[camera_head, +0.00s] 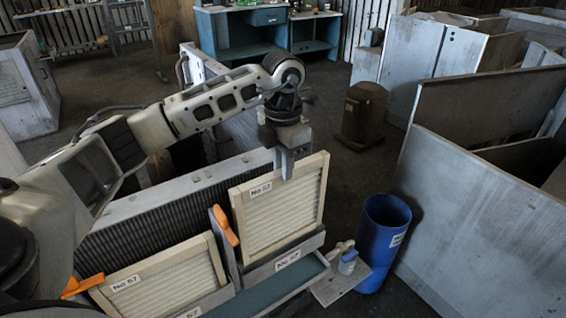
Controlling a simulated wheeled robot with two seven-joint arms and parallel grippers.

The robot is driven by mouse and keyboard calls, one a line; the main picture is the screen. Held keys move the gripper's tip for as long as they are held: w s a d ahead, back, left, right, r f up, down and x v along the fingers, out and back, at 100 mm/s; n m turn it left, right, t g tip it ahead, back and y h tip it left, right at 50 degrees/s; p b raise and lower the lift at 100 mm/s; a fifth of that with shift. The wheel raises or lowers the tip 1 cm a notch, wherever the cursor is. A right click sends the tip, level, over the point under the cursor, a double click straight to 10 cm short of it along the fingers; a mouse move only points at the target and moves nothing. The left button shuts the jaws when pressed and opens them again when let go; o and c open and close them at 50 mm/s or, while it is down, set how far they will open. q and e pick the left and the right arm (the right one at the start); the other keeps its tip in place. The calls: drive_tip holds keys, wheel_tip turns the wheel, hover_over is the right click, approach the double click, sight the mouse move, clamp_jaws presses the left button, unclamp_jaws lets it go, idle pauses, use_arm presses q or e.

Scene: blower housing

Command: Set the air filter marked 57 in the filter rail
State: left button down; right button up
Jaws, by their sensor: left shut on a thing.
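My left gripper (288,166) is shut on the top edge of a pale-framed air filter (284,205) with white pleats. Its tag looks like No 52 or No 57; the last digit is unclear. The filter stands nearly upright, its lower edge at the grey filter rail (287,262), whose label is also hard to read. I cannot tell whether it is fully down in the rail. A second filter (165,282), tagged something like No 57, sits lower left. Orange levers (225,226) and (82,286) stand beside the filters. My right gripper is not in view.
A finned coil (150,220) runs behind the filters. A blue bin (383,250) and a small board (340,287) with small items on it are at the right. Large grey panels (480,225) fill the far right. A brown bollard-like object (362,115) stands behind.

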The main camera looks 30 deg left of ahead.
sight(283, 185)
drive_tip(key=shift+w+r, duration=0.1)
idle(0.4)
use_arm(q)
drive_tip(key=shift+f, duration=0.35)
drive_tip(key=shift+f+b, duration=0.6)
drive_tip(key=shift+b, duration=0.05)
drive_tip(key=shift+f+b, duration=0.5)
drive_tip(key=shift+f, duration=0.25)
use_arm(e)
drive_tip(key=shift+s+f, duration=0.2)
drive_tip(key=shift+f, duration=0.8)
use_arm(q)
drive_tip(key=shift+f, duration=0.1)
drive_tip(key=shift+f+b, duration=0.85)
drive_tip(key=shift+f, duration=0.35)
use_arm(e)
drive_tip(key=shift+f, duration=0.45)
